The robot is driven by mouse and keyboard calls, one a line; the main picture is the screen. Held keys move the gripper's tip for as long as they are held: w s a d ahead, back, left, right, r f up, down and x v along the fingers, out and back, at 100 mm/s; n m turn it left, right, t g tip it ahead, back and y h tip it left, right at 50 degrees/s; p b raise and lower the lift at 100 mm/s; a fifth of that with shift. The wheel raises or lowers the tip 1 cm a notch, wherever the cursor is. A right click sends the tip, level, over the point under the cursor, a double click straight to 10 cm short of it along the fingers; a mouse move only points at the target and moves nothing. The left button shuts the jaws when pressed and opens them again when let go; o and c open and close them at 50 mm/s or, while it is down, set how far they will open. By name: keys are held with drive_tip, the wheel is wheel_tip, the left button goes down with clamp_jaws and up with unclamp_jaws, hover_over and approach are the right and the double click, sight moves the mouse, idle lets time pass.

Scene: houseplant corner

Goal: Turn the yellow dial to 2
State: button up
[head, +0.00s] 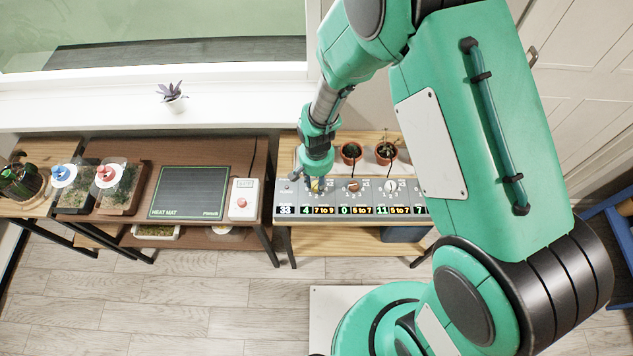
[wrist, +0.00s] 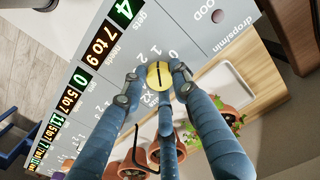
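The yellow dial (wrist: 160,77) is round with a dark pointer line, on a grey panel (wrist: 113,60). In the head view the dial (head: 315,187) is mostly hidden under my gripper (head: 316,178). In the wrist view my gripper (wrist: 157,74) has fingertips close against the dial on both sides, and a third finger comes from below; it looks shut on the dial. Printed scale numbers lie around the dial, partly covered by the fingers; which one the pointer marks is hard to tell. The display (wrist: 122,12) by this dial shows a green 4, with "7 to 9" beside it.
More dials, one brown (head: 354,186) and one white (head: 390,186), sit to the right on the panel. Two potted plants (head: 351,152) (head: 387,151) stand behind it. A heat mat (head: 190,191) and a control box with a red button (head: 242,199) are on the table to the left.

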sight(316, 184)
drive_tip(key=shift+n, duration=0.4)
drive_tip(key=n+p, duration=0.1)
drive_tip(key=n, duration=0.2)
drive_tip(key=shift+n+p, duration=0.4)
drive_tip(key=shift+n, duration=1.6)
drive_tip(key=o, duration=1.1)
drive_tip(key=shift+o, duration=0.2)
drive_tip(key=shift+r, duration=0.2)
wheel_tip(316, 184, up, 12)
drive_tip(key=shift+f, duration=0.2)
